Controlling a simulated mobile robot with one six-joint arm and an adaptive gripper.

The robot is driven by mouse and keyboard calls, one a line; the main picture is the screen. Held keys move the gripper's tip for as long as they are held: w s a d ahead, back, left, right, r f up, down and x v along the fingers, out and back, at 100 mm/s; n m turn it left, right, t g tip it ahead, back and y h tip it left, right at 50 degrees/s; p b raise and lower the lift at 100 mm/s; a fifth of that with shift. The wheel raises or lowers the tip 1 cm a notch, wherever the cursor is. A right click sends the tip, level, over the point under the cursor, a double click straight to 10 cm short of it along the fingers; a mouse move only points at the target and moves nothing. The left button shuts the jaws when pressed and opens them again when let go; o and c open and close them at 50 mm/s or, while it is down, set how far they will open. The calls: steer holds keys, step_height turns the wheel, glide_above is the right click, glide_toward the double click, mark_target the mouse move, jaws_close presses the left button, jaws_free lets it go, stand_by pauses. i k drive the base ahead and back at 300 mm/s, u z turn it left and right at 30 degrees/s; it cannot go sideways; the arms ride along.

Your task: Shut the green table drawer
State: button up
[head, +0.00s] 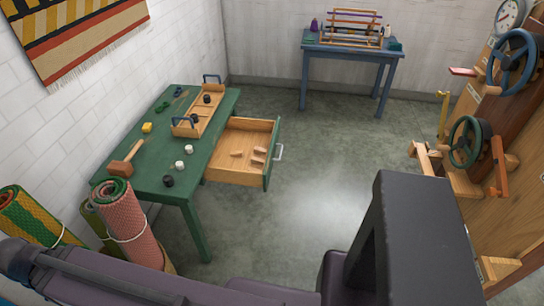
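The green table (174,148) stands along the left wall. Its drawer (224,171) is pulled out to the right side of the table. The drawer has a wooden inside, a green front panel (272,158) and a light metal handle (279,152). Several small wooden pieces lie in the drawer. My gripper is not in view; only dark parts of my own body show along the bottom and at lower right.
On the table are a wooden tray (213,118) with blue handles, a mallet (127,158), a yellow block (147,127) and small spools. Rolled rugs (130,215) stand at the near left. A blue table (345,51) is at the back. The floor (325,160) right of the drawer is clear.

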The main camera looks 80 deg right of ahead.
mark_target(244, 134)
steer(key=u, duration=0.1)
steer(key=k, duration=1.4)
steer(key=z, duration=2.2)
steer(key=i, duration=0.4)
steer(key=u, duration=0.25)
